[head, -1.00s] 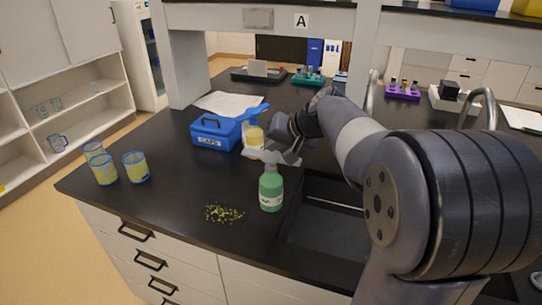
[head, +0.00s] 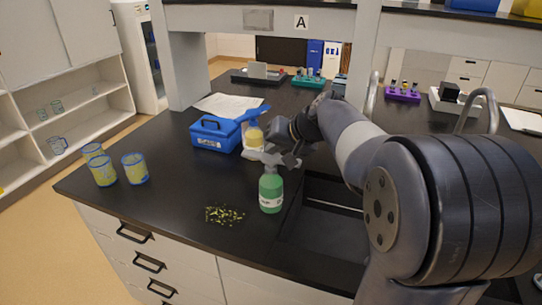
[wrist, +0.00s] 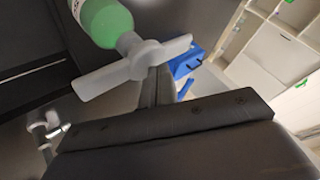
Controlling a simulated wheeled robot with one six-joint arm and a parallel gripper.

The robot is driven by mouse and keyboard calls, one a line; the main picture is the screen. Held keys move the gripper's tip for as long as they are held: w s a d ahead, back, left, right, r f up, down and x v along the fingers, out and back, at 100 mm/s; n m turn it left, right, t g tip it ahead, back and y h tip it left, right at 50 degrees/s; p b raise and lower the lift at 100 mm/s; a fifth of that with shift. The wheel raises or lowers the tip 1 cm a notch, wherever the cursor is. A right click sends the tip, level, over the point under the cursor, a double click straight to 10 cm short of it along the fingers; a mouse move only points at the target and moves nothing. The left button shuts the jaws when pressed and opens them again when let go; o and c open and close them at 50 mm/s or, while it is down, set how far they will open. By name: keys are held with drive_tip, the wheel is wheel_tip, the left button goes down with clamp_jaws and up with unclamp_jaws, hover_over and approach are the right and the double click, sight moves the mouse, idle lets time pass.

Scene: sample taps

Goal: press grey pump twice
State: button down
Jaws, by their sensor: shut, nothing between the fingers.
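The grey pump (head: 268,158) tops a green bottle (head: 271,192) that stands upright on the black counter left of the sink. In the wrist view the grey pump head (wrist: 132,68) with its long crossbar and the green bottle (wrist: 102,20) show up close. My gripper (head: 289,159) is shut and empty, just right of and behind the pump head in the head view. In the wrist view my dark shut fingers (wrist: 157,87) reach right up beside the pump head. I cannot tell whether they touch it.
A yellow bottle (head: 253,138) with a blue top stands behind, beside the blue caps box (head: 213,134). Glass beakers (head: 135,168) stand at left. Yellow-green bits (head: 224,215) lie on the counter. The sink (head: 320,230) is at right.

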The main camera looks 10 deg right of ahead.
drive_tip(key=shift+f+b, duration=0.5)
drive_tip(key=shift+f, duration=0.2)
drive_tip(key=shift+r, duration=0.1)
idle(0.5)
drive_tip(key=shift+r+p, duration=0.95)
drive_tip(key=shift+r, duration=0.3)
drive_tip(key=shift+r+p, duration=1.85)
drive_tip(key=shift+r, duration=0.65)
wheel_tip(320, 180, up, 4)
drive_tip(key=p, duration=0.4)
hover_over(274, 157)
drive_tip(key=shift+s, duration=0.1)
drive_tip(key=shift+f, duration=0.1)
